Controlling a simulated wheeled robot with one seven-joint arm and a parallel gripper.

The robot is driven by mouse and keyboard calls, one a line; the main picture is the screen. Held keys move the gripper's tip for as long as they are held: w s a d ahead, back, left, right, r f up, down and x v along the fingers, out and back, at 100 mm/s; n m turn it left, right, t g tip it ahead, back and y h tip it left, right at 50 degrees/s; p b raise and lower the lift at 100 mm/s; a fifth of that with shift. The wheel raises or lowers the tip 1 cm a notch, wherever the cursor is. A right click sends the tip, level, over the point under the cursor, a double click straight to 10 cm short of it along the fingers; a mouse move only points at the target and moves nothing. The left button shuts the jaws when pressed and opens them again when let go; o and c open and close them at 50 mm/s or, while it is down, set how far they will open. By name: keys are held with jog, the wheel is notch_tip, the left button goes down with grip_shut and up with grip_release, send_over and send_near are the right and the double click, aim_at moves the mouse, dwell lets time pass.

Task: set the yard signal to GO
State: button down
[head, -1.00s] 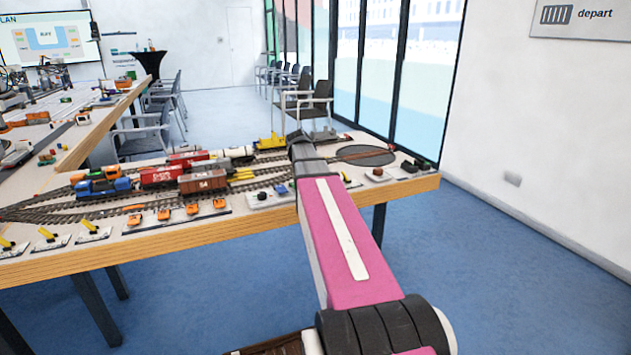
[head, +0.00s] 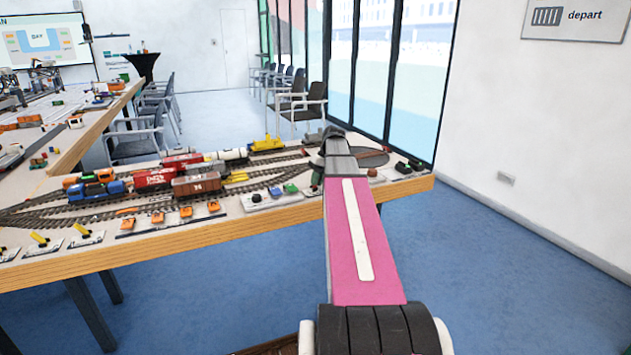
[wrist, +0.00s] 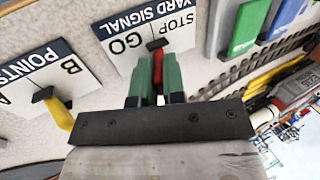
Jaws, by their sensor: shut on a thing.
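The yard signal plate (wrist: 110,52), white with a dark YARD SIGNAL band, appears upside down in the wrist view, with STOP and GO printed on it. Its red lever (wrist: 158,70) stands at a dark pivot (wrist: 157,44) near the two words. My gripper (wrist: 157,78) has green fingers on either side of the red lever and is shut on it. The fingers hide part of the lever, so I cannot tell exactly which word it points to. In the head view my pink arm reaches the table's right part and hides the lever.
A points plate (wrist: 45,75) with a yellow lever (wrist: 58,115) lies left of the signal in the wrist view. Green and blue blocks (wrist: 245,28) and track lie to the right. In the head view, brown and red wagons (head: 200,183) stand on the tracks. Floor in front is clear.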

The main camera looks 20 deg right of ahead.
jog(key=shift+d+f+y, duration=0.1)
jog(key=shift+d+y, duration=0.05)
jog(key=shift+y, duration=0.35)
jog(key=c, duration=1.2)
grip_release()
jog(key=v, duration=0.7)
jog(key=shift+d+r, duration=0.2)
